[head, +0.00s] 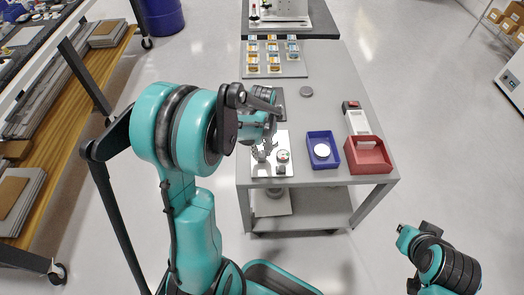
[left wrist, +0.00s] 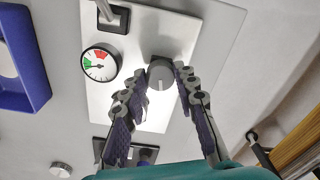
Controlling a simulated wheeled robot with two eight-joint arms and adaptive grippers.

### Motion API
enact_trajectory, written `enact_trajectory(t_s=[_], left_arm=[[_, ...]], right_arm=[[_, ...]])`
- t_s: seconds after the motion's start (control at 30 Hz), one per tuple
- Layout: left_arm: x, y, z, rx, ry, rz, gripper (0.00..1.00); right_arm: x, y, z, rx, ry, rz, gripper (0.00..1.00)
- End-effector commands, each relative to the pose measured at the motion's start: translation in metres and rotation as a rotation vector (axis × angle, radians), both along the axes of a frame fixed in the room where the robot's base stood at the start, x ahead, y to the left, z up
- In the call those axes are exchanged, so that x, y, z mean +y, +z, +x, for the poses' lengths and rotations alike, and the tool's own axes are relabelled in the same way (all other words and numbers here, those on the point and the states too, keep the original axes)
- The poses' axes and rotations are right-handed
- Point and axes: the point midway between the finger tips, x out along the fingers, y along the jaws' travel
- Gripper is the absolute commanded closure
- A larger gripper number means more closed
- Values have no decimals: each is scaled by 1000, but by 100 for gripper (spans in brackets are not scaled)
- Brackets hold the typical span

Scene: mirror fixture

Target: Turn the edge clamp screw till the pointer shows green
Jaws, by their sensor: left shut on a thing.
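The clamp screw's grey round knob (left wrist: 160,76) with a pale line on its face stands on a white plate (left wrist: 195,30). My left gripper (left wrist: 160,72) has its two fingers on either side of the knob and is shut on it. It also shows in the head view (head: 264,150), reaching down over the plate. The round gauge (left wrist: 100,63) sits beside the knob, with a green sector on its left and a red one at the upper right; its dark pointer lies toward the left, near the green. The gauge also shows in the head view (head: 283,155). My right gripper is not visible, only part of that arm.
On the grey table (head: 350,110), a blue bin (head: 311,160) holding a white disc and a red bin (head: 368,168) stand right of the plate. A tray (head: 290,68) of small parts lies farther back. A black-framed fitting (left wrist: 112,18) stands on the plate near the gauge.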

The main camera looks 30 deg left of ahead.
Motion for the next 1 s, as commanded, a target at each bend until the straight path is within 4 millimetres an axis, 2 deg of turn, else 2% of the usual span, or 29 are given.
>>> enact_trajectory(t_s=[0.13,0.43,0.47,0.5,0.53,0.87,1.0], left_arm=[[0,0,0,0,-98,0,100],[0,0,0,0,-113,0,100],[0,0,0,0,-112,0,66],[0,0,0,0,-112,0,56],[0,0,0,0,-112,0,50],[0,2,0,0,-111,0,50],[0,17,0,0,-111,0,50]], right_arm=[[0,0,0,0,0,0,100],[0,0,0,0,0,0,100],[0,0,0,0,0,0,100],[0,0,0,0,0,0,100],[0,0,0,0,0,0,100],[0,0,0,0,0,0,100],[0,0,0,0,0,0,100]])
